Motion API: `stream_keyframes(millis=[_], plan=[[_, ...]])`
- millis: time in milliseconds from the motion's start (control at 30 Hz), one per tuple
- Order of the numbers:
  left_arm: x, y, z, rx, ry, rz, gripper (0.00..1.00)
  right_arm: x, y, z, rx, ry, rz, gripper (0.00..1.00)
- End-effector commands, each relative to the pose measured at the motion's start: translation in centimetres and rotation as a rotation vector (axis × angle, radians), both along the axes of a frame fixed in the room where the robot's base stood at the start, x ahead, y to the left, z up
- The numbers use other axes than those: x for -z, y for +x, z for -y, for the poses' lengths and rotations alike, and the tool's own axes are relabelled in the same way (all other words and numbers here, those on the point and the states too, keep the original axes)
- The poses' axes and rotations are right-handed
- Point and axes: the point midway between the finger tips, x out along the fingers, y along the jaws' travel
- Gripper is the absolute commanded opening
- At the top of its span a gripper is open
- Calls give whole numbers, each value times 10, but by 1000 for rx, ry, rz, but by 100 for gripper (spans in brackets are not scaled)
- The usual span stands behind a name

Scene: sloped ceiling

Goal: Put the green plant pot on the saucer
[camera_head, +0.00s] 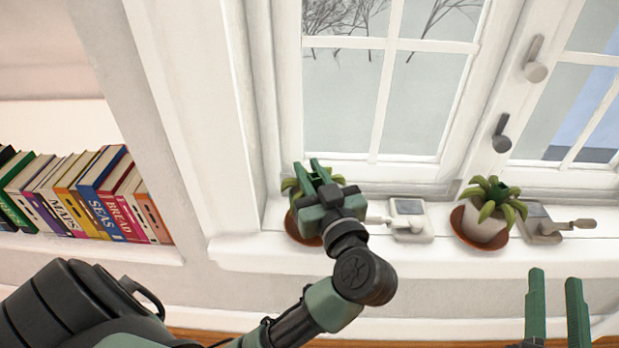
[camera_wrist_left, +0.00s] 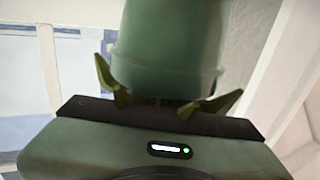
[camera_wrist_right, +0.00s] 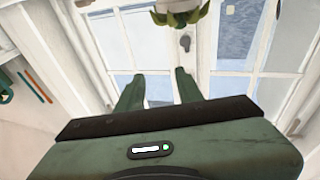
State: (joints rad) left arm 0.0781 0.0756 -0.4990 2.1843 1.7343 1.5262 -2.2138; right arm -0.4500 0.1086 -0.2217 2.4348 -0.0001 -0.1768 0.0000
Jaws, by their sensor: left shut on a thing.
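The green plant pot (camera_wrist_left: 168,45) fills the top middle of the left wrist view, between the fingers of my left gripper (camera_wrist_left: 160,95). In the head view my left gripper (camera_head: 318,172) is over the window sill and hides most of the pot; only green leaves (camera_head: 289,185) show around it. The gripper is shut on the pot. Part of a terracotta saucer (camera_head: 296,234) shows directly below the gripper. I cannot tell whether the pot touches it. My right gripper (camera_head: 556,280) is open and empty at the lower right, also seen in the right wrist view (camera_wrist_right: 158,88).
A pale pot (camera_head: 482,229) with a plant stands on another terracotta saucer (camera_head: 457,220) to the right. The closed window rises behind. A shelf of books (camera_head: 95,195) is at left.

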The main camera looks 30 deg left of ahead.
Motion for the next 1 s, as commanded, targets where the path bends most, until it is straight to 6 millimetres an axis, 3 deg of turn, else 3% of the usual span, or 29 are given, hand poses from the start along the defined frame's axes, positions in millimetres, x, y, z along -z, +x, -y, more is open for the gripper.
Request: stream_keyframes(millis=[200, 733, 767, 833, 1000], plan=[[5, 0, 0, 0, 2, 4, 0, -16, -4, -1, -5, 23, 82, 36], [8, 0, 0, 0, 1, 3, 0, -9, -2, -1, -2, 11, 40, 36], [10, 0, 0, 0, 0, 0, 22, -7, -1, 0, -1, 10, 36, 36], [10, 0, 0, 0, 0, 0, 41, -7, -1, 0, -1, 10, 36, 36], [10, 0, 0, 0, 0, 0, 41, -7, -1, 0, -1, 10, 37, 36]])
